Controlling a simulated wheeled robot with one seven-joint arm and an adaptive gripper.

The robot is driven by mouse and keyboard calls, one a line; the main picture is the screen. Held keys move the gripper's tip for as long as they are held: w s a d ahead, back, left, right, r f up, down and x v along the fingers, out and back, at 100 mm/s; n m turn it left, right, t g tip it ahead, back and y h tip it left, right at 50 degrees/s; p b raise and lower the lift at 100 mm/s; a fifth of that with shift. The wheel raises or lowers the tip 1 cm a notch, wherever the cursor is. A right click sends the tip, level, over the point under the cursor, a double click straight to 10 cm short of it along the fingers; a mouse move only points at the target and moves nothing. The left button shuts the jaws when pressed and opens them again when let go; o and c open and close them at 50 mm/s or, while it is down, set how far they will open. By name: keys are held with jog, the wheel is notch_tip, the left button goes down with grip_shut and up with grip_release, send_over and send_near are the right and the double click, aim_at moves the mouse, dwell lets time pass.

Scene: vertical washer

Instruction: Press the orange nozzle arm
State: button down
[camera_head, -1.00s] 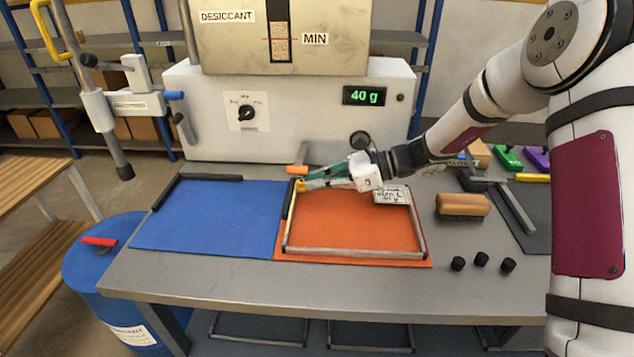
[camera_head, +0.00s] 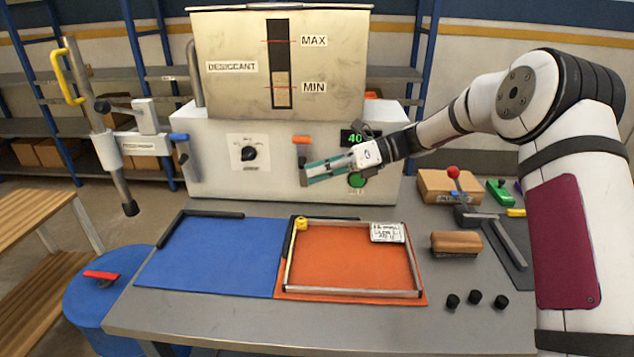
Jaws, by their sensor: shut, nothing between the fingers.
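The orange nozzle arm (camera_head: 301,139) sticks out from the front of the white machine (camera_head: 220,180), below the desiccant hopper (camera_head: 232,95). A dark part hangs under its orange end. My gripper (camera_head: 306,174) is shut and empty. Its fingers point left, and in the picture their tips lie just below the orange nozzle arm, by the dark part. I cannot tell whether they touch it. A green button (camera_head: 357,180) shows just under my gripper.
A metal frame (camera_head: 350,293) with a label lies on the orange mat (camera_head: 424,299), beside the blue mat (camera_head: 210,255). A brown-topped block (camera_head: 456,242), several black knobs (camera_head: 474,297) and a red-knobbed clamp (camera_head: 453,173) are at right. A blue-handled nozzle (camera_head: 180,138) is at left.

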jog(key=shift+w+r, duration=0.3)
dwell(0.4)
jog(key=shift+d, duration=0.1)
